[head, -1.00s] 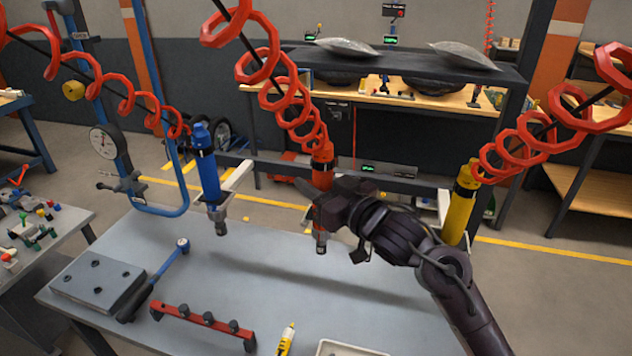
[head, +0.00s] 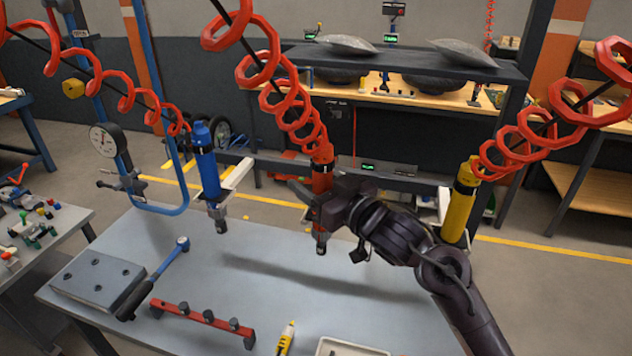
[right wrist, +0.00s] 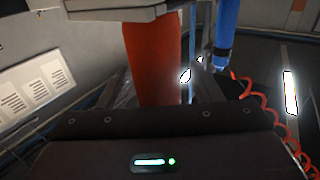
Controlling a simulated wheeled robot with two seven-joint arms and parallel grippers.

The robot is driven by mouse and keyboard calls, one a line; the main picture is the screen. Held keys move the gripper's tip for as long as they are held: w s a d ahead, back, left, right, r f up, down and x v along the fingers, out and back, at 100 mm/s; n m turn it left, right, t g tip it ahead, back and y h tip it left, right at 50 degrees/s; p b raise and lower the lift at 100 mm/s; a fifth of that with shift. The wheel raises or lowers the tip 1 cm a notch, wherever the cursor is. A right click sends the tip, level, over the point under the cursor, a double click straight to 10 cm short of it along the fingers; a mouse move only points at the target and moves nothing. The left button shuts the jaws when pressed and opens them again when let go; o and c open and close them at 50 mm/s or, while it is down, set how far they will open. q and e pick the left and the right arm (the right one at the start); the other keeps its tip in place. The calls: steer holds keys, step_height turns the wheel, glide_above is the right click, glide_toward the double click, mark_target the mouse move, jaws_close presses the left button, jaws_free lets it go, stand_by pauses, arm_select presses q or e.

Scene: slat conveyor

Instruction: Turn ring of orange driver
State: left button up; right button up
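The orange driver (head: 322,179) hangs upright from a red coiled hose over the grey table. My right gripper (head: 312,202) is at the driver's lower body, with dark finger parts to its left and across its front. The driver's tip shows below the gripper. In the right wrist view the orange body (right wrist: 153,62) stands close in front of the gripper's palm. The ring is hidden or cannot be made out, and I cannot tell whether the fingers press on the driver. My left gripper is not in view.
A blue driver (head: 207,165) hangs to the left and a yellow driver (head: 461,205) to the right, behind my right arm. On the table (head: 265,262) lie a grey block (head: 95,280), a blue-headed tool (head: 165,265), a red rack (head: 205,318) and a yellow-white tool (head: 286,338).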

steer(key=shift+f, duration=0.25)
steer(key=shift+s+d, duration=0.2)
steer(key=b+v, duration=0.2)
steer(key=v, duration=0.5)
steer(key=shift+r, duration=0.2)
steer(key=shift+s, duration=0.1)
